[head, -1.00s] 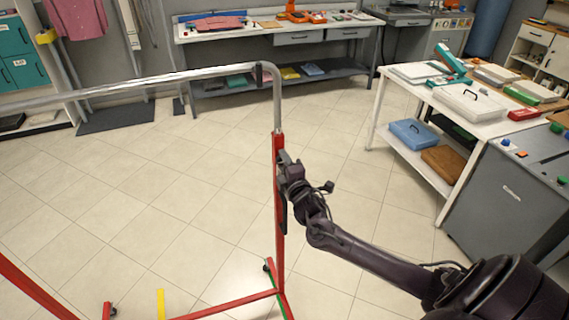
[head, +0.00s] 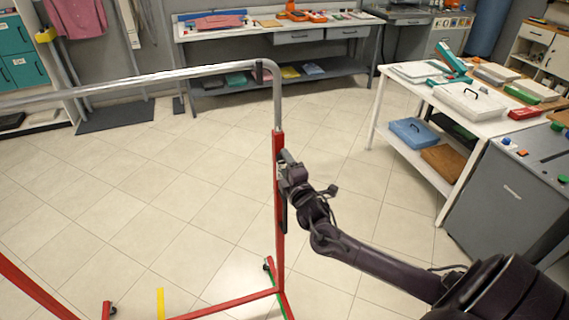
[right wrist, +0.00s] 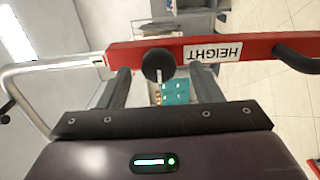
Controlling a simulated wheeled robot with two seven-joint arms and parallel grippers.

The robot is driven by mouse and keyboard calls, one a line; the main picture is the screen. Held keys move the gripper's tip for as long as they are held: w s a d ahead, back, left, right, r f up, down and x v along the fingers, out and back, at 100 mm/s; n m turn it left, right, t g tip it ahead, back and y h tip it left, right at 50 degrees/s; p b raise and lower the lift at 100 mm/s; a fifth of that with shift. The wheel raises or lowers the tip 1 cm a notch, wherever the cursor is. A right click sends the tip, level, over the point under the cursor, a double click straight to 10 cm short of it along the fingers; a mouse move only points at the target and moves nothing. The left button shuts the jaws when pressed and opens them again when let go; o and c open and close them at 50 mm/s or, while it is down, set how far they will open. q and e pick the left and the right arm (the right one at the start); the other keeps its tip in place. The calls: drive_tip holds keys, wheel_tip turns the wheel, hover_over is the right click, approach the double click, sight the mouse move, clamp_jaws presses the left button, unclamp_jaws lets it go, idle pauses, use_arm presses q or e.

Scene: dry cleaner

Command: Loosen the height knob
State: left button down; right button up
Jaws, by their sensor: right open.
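The height knob (right wrist: 158,65) is a round black knob on the red post (right wrist: 260,48) of the garment rack, beside a white label reading HEIGHT (right wrist: 213,52). In the right wrist view it lies between the two fingers of my right gripper (right wrist: 160,84), which are apart on either side of it. I cannot tell whether they touch it. In the head view my right gripper (head: 287,166) is at the red upright (head: 279,215), just below the grey tube, and hides the knob. My left gripper is not in view.
The rack's grey top bar (head: 150,78) runs left from the post, and its red base (head: 230,304) stands on the tiled floor. A white table (head: 460,95) with trays and a grey cabinet (head: 515,195) stand at the right. A workbench (head: 270,32) is at the back.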

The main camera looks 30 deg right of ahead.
drive_tip(key=b+v, duration=0.1)
drive_tip(key=v, duration=0.5)
idle(0.4)
drive_tip(key=s+f+m+g+b, duration=0.1)
drive_tip(key=s+f+m+g, duration=0.3)
drive_tip(key=f, duration=0.8)
drive_tip(key=s+d+f+g+b, duration=0.1)
drive_tip(key=s+f, duration=0.4)
drive_tip(key=f, duration=0.8)
drive_tip(key=s+f+m+g+b, duration=0.1)
drive_tip(key=s+f+m+g, duration=0.3)
drive_tip(key=f, duration=0.8)
drive_tip(key=s+a+f+m+g+y+b, duration=0.1)
drive_tip(key=s+a+f+g+y, duration=0.3)
drive_tip(key=s+f, duration=0.95)
drive_tip(key=s+a+f+m+g, duration=0.1)
drive_tip(key=s+a+f, duration=0.1)
drive_tip(key=s+a, duration=0.2)
drive_tip(key=s+a+f+m+g+b, duration=0.1)
drive_tip(key=s+a+f, duration=0.2)
drive_tip(key=s, duration=0.5)
drive_tip(key=s+a+f+m+g, duration=0.1)
drive_tip(key=s+a+f, duration=0.2)
drive_tip(key=s+a, duration=0.2)
drive_tip(key=shift+s+f+m+y, duration=0.2)
drive_tip(key=shift+s+m+y, duration=0.1)
drive_tip(key=shift+s, duration=0.8)
